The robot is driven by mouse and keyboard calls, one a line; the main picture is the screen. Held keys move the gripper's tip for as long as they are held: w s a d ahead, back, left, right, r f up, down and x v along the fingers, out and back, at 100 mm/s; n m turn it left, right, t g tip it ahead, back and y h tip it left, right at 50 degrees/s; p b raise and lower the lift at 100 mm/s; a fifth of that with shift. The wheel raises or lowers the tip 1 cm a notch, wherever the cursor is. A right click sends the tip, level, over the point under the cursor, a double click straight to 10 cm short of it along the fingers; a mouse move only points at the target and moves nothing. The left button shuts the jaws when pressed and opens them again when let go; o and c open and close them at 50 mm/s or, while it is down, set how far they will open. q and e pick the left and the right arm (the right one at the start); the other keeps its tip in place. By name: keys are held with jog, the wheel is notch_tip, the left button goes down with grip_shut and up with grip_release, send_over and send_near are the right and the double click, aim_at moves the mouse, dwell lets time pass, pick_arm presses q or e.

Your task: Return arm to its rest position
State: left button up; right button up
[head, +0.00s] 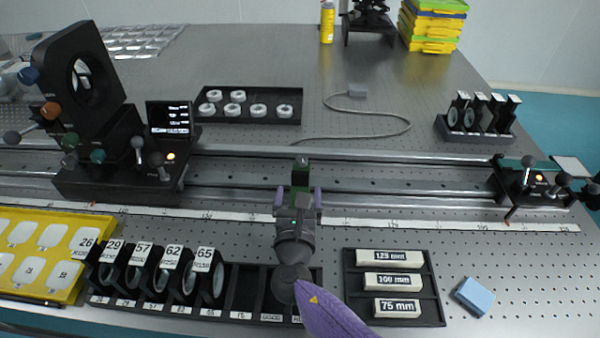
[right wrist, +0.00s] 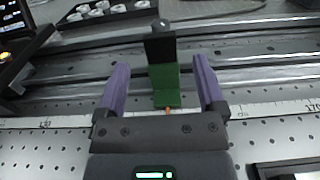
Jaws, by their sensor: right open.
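My right gripper (head: 298,196) reaches in from the lower middle of the head view, over the front of the optical rail. In the right wrist view its two purple fingers (right wrist: 160,88) are apart. A green and black carrier (right wrist: 165,75) stands on the rail between and beyond them. I see no contact between the fingers and the carrier. The carrier also shows in the head view (head: 301,173), partly hidden by the gripper. My right arm (head: 335,315) passes over the front lens rack. My left gripper is not in view.
The long rail (head: 400,180) crosses the table. A rack of numbered lens holders (head: 245,290) stands in front, with a block tray (head: 390,260) and blue block (head: 475,296) to its right. A tall black device (head: 85,85) stands left.

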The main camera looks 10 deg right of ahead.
jog(key=v, duration=0.3)
jog(key=shift+s+p, duration=0.2)
jog(key=shift+p, duration=0.1)
jog(key=shift+s+a, duration=0.1)
jog(key=shift+s, duration=0.25)
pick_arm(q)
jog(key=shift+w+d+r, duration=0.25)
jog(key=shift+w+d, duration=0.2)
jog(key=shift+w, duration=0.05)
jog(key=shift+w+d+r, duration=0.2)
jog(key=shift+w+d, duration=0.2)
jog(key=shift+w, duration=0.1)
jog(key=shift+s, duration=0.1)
